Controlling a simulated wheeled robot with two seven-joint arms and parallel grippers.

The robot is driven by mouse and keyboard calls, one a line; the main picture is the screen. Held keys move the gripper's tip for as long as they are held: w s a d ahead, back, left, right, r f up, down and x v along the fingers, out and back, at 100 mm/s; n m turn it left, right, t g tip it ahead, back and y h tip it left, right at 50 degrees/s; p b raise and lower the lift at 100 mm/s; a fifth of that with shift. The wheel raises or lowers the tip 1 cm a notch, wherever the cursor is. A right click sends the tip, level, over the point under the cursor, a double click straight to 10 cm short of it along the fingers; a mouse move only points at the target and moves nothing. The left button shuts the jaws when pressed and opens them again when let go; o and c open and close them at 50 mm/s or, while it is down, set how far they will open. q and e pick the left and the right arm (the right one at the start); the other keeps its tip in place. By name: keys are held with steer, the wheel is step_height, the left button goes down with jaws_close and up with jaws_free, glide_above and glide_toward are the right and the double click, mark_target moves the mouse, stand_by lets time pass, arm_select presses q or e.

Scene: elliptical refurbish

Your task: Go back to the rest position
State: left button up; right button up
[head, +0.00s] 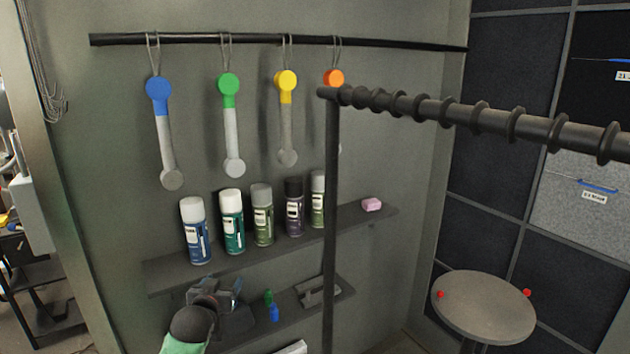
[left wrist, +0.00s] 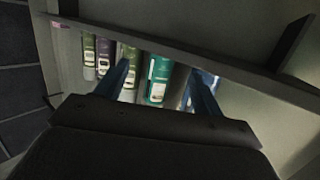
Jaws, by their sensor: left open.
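My left gripper (head: 232,288) is low in the head view, in front of the lower wall shelf and below the spray cans. In the left wrist view its two fingers (left wrist: 163,85) stand apart, with nothing held between them. Behind the fingers, the green spray can (left wrist: 158,78) and other cans show beyond the shelf edge. My right gripper is not in view.
Spray cans (head: 232,221) and a pink block (head: 371,205) stand on the upper shelf (head: 170,275). Coloured tools, including a blue one (head: 159,90), hang from a black rail (head: 220,39). A dark ribbed rack (head: 480,117) crosses the right foreground. A round table (head: 485,310) stands lower right.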

arm_select(q)
steer(key=s+d+f+g, duration=0.1)
steer(key=s+f+g, duration=0.2)
steer(key=s+f, duration=0.55)
steer(key=s+d+f+g, duration=0.25)
steer(key=s+f, duration=0.25)
steer(key=s, duration=0.7)
steer(key=s+d+f+g, duration=0.1)
steer(key=s+f+g, duration=0.2)
steer(key=s+f, duration=0.55)
steer(key=s+m+g, duration=0.1)
steer(key=s+g, duration=0.3)
steer(key=s, duration=1.2)
steer(key=s+d+f+x, duration=0.1)
steer(key=s+x, duration=0.2)
steer(key=x, duration=1)
steer(key=s+x, duration=0.2)
steer(key=x, duration=1.1)
steer(key=s+f, duration=0.4)
steer(key=f, duration=0.7)
steer(key=s+f+g, duration=0.1)
steer(key=s+f, duration=0.3)
steer(key=f, duration=0.8)
steer(key=shift+s+d+m, duration=0.25)
steer(key=shift+m, duration=0.05)
steer(key=shift+f+g, duration=0.1)
steer(key=shift+g, duration=0.15)
